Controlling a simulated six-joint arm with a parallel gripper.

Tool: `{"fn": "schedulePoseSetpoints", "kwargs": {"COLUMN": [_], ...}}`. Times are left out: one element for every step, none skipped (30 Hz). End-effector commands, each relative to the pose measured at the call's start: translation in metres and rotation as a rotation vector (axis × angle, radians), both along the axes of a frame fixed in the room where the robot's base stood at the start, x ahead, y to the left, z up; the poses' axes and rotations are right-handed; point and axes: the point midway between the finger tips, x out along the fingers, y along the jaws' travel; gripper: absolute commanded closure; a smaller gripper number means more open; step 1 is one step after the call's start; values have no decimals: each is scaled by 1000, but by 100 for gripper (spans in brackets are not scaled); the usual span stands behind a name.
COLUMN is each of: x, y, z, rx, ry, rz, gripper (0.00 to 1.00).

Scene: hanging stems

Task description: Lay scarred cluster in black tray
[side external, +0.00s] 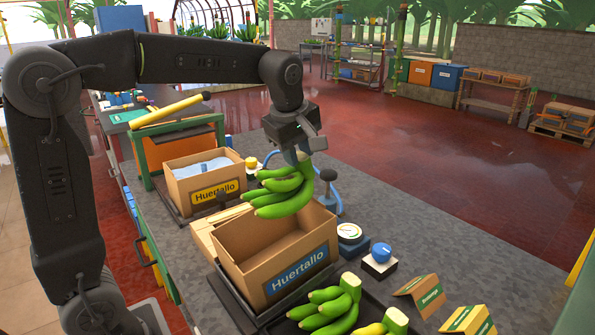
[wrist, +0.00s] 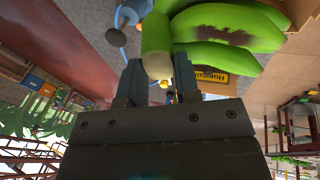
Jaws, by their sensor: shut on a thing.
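My gripper (side external: 302,152) is shut on the crown of a green banana cluster (side external: 283,192). In the wrist view, the fingers (wrist: 157,78) stand on both sides of the pale crown, and the cluster (wrist: 205,55) bears a dark brown scar on one fruit. The cluster hangs in the air above the open cardboard box with a blue Huertallo label (side external: 297,271). The black tray (side external: 386,300) is at the bottom edge, partly cut off. A green cluster (side external: 330,308) lies in it, and a yellower cluster (side external: 383,327) shows at its right.
A second box with a yellow Huertallo label (side external: 216,192) stands behind, holding pale blue lining. A dial gauge (side external: 349,232), a blue knob (side external: 380,254) and folded cards (side external: 424,292) stand right of the blue-labelled box. The grey bench at right is clear.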

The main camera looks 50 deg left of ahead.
Motion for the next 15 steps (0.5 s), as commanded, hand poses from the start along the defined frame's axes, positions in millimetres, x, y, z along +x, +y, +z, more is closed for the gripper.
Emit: {"fn": "schedulePoseSetpoints", "kwargs": {"x": [0, 0, 0, 0, 1, 0, 1, 0, 0, 0, 0, 1, 0, 0, 1], "y": [0, 0, 0, 0, 0, 0, 0, 0, 0, 0, 0, 0, 0, 0, -5], "z": [7, 10, 13, 17, 20, 26, 31, 36, 44, 47, 51, 58, 62, 67, 66], "rx": [0, 0, 0, 0, 1, 0, 1, 1, 1, 2, 1, 1, 1, 1, 0], "ry": [-5, -6, -4, -4, -4, -2, -3, -1, 0, 3, 5, 5, 8, 8, 17], "rz": [-1, -1, -1, -1, 0, -1, -1, -1, -1, -1, -1, -1, 0, 0, -41], "gripper": [100, 100, 100, 100, 100, 100, 100, 100, 100, 100, 100, 100, 100, 100, 100]}}
